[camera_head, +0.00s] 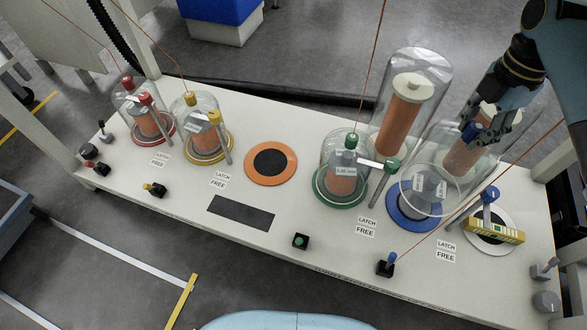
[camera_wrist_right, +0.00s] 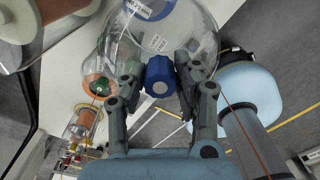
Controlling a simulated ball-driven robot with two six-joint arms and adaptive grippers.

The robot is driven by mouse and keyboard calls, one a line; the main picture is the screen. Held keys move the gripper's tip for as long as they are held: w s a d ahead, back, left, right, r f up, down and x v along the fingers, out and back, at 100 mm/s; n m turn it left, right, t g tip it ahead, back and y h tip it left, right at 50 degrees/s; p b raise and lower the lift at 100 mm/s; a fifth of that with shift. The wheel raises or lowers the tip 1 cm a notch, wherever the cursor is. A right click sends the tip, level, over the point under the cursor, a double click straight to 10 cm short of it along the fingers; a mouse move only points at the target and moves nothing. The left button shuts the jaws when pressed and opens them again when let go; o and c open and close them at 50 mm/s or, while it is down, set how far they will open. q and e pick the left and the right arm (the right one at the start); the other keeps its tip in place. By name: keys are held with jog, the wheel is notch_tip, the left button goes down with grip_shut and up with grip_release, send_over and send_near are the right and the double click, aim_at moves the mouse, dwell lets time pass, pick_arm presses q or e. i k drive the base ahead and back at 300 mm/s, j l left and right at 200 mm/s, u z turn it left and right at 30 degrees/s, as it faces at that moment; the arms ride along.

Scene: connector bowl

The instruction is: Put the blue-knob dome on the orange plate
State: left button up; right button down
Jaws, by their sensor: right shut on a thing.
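My right gripper (camera_head: 482,128) is shut on the blue knob (camera_head: 471,132) of a clear dome (camera_head: 445,150). The knob (camera_wrist_right: 159,76) also sits between the fingers (camera_wrist_right: 155,90) in the right wrist view. The dome appears raised and tilted over the blue plate (camera_head: 400,218), its round rim facing down toward the plate; the exact gap cannot be told. Grey weights (camera_head: 424,185) show through the glass. The orange plate (camera_head: 290,164), with a black centre, lies bare left of the green-knob dome (camera_head: 343,160). My left gripper is not in view.
Between the orange and blue plates stand the green-knob dome and a tall clear cylinder (camera_head: 420,65) with an orange core. Red (camera_head: 133,95) and yellow (camera_head: 201,110) domes stand at left. A yellow level (camera_head: 494,231) lies over the white plate at right. Thin cables cross above.

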aim_at(270, 163)
jog(key=k+j+u, duration=0.2)
jog(key=k+j, duration=0.2)
jog(key=j, duration=0.15)
jog(key=i+j, duration=0.2)
jog(key=j, duration=0.15)
jog(key=i+j+z, duration=0.15)
jog(key=j, duration=0.2)
jog(key=i+j, duration=0.15)
jog(key=j, duration=0.25)
jog(key=i+j+z, duration=0.1)
jog(key=i+j, duration=0.15)
jog(key=i, duration=0.25)
